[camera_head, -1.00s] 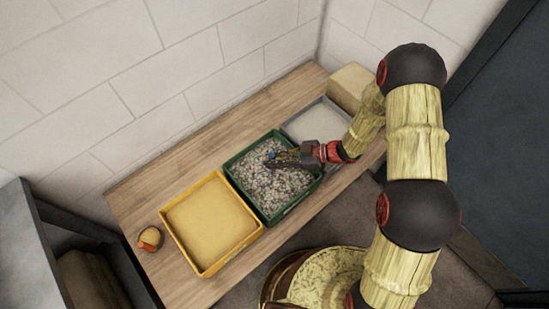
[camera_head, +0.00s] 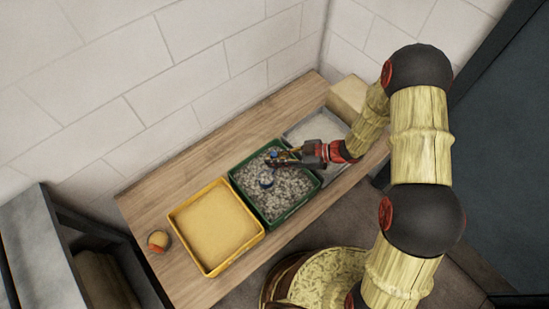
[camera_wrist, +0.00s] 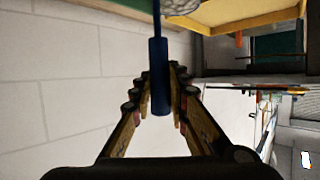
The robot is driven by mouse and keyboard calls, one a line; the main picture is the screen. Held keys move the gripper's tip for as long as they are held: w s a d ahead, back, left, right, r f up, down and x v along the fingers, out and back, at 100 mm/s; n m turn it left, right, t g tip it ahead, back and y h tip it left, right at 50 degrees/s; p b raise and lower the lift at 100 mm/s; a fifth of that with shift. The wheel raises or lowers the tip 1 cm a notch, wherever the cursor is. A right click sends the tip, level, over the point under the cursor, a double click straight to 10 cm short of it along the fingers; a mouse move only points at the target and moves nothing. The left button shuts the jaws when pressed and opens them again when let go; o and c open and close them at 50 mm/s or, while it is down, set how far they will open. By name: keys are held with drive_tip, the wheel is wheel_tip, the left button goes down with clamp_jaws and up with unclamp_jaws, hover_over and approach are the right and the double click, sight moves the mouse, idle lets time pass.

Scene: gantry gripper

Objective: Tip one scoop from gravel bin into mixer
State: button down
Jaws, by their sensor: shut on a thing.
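The green gravel bin (camera_head: 239,190) stands in the middle of the bench, full of grey gravel (camera_head: 285,185). My gripper (camera_head: 283,157) is over its far right part, shut on the blue handle of a scoop (camera_wrist: 158,75). In the head view the scoop (camera_head: 266,178) shows as a small bluish shape over the gravel. In the wrist view its head is cut off by the top edge, with grey, gravel-like matter (camera_wrist: 180,5) there. I cannot tell whether the scoop touches the gravel. I cannot make out a mixer in either view.
A yellow bin (camera_head: 177,237) of tan material stands left of the green one. A grey bin (camera_head: 338,168) of pale material stands right, partly behind my arm. A small round orange-and-tan object (camera_head: 158,241) lies at the bench's left end. A tiled wall (camera_head: 150,90) runs behind.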

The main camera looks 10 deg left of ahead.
drive_tip(key=shift+r+p, duration=0.3)
drive_tip(key=shift+r, duration=0.3)
drive_tip(key=shift+w+d+r+p, duration=0.4)
drive_tip(key=shift+w+r+p, duration=0.05)
drive_tip(key=shift+r+p, duration=0.3)
drive_tip(key=shift+w+d+r+p, duration=0.35)
drive_tip(key=shift+w+r+p, duration=0.1)
drive_tip(key=shift+r+p, duration=0.35)
drive_tip(key=shift+w+d+r+p, duration=0.4)
drive_tip(key=shift+w+r+p, duration=0.05)
drive_tip(key=shift+r+p, duration=0.3)
